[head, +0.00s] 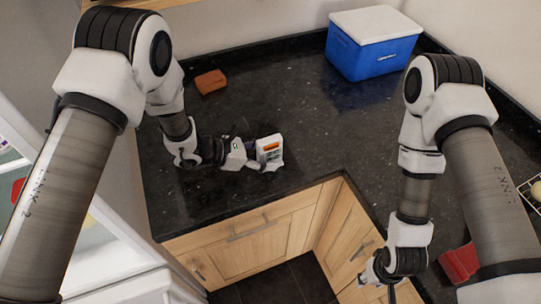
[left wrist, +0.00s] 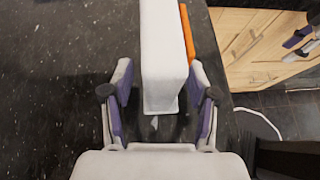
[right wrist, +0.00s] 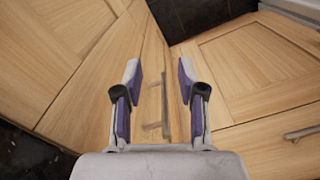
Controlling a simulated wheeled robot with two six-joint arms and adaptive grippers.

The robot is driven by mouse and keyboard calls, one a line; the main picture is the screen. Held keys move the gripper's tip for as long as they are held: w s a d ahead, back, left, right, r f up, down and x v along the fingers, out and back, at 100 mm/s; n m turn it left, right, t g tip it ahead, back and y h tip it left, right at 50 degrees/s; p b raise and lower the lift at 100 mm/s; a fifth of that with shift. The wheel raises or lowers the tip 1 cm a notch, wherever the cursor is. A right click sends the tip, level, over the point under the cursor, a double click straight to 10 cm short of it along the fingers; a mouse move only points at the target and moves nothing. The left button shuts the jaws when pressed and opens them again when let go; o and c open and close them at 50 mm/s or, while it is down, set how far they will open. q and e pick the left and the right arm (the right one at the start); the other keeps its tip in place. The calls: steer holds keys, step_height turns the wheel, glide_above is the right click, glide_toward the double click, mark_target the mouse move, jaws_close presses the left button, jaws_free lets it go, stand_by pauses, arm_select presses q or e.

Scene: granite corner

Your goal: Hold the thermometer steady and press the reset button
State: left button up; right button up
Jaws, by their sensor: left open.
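The thermometer (head: 269,149) is a small white upright device with an orange patch and a grey panel on its face, standing near the counter's front edge. My left gripper (head: 262,161) is at it from the left. In the left wrist view the thermometer (left wrist: 163,50) shows as a white block between the two open fingers, with gaps on both sides. An orange strip (left wrist: 187,32) shows along its right side. My right gripper (head: 384,287) is low in front of the cupboards. In the right wrist view it (right wrist: 158,72) is open and empty. I cannot make out the reset button clearly.
A blue cooler with a white lid (head: 365,50) stands at the back right of the dark counter (head: 285,95). A reddish-brown block (head: 210,81) lies at the back left. A red object (head: 459,262) and a wire rack (head: 534,188) are at the right. The middle counter is clear.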

arm_select(q)
steer(key=shift+c, duration=0.3)
steer(key=c, duration=1)
steer(key=shift+o, duration=0.2)
arm_select(e)
jaws_close()
